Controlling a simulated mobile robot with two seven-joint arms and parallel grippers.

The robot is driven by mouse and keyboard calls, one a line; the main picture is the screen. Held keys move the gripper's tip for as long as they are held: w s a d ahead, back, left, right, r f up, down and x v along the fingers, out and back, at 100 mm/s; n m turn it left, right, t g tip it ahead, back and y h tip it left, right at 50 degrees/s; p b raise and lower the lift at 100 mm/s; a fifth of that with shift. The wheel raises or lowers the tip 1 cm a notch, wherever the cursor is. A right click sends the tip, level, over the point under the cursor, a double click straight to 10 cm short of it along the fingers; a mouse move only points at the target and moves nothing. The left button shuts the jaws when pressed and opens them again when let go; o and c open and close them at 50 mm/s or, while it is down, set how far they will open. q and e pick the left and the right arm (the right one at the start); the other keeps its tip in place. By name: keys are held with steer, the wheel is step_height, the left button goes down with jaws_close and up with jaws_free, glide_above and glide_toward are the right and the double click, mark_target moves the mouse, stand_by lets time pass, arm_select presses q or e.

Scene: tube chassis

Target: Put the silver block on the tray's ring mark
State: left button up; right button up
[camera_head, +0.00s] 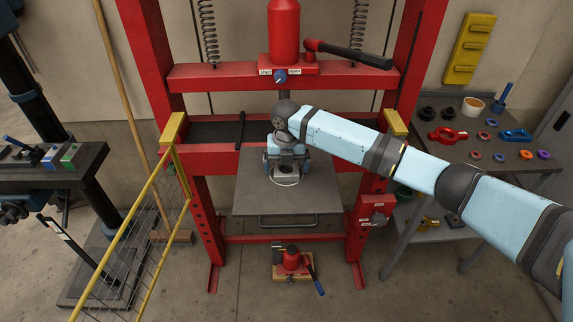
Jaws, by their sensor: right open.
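The tray (245,200) is a flat grey plate with a front handle, set in the red press. Its white ring mark (286,183) shows only in part, below my right gripper. My right gripper (286,170) points down over the ring, jaws open. A small grey shape (284,170) shows between the fingers; it may be the silver block, but the gripper hides most of it, and I cannot tell whether it touches the tray. My left gripper is not in view.
The red press frame (212,215) stands around the tray, with a red cylinder (284,35) above. A yellow mesh guard (150,215) stands at left. A left bench (80,175) holds small blocks; a right bench (540,165) holds several parts. A red jack (291,262) sits below.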

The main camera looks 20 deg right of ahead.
steer(key=shift+r, duration=0.1)
step_height(320, 180, up, 12)
stand_by(0.5)
